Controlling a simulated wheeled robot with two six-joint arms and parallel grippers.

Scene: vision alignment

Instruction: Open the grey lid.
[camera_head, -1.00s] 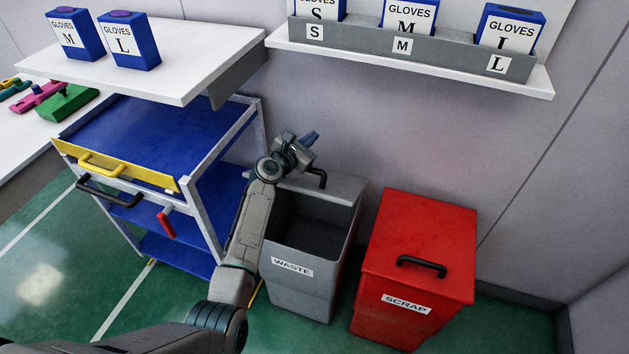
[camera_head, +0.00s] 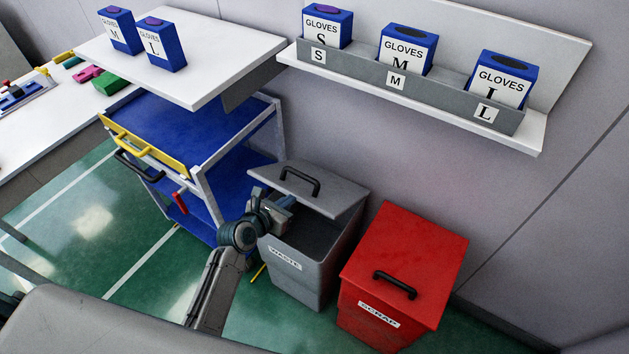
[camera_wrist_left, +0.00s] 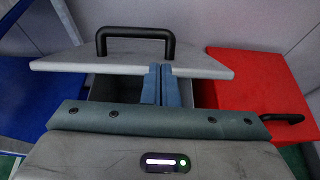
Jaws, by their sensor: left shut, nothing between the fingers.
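The grey lid (camera_head: 325,188) of the grey waste bin (camera_head: 293,283) is tilted up, partly open, with its black handle (camera_head: 302,180) on top. The bin's dark inside shows below the lid's front edge. My left gripper (camera_head: 284,202) is shut and empty at the left side of the bin opening, close to the lid's front edge. In the left wrist view the blue fingers (camera_wrist_left: 161,85) are together in front of the lid's edge (camera_wrist_left: 120,62), below and right of the handle (camera_wrist_left: 136,38). I cannot tell whether they touch the lid. My right gripper is out of view.
A red scrap bin (camera_head: 410,255) with a shut lid stands close to the right. A blue-shelved trolley (camera_head: 165,130) stands to the left. A wall shelf (camera_head: 535,142) with glove boxes hangs above, and a white table (camera_head: 40,125) is at far left.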

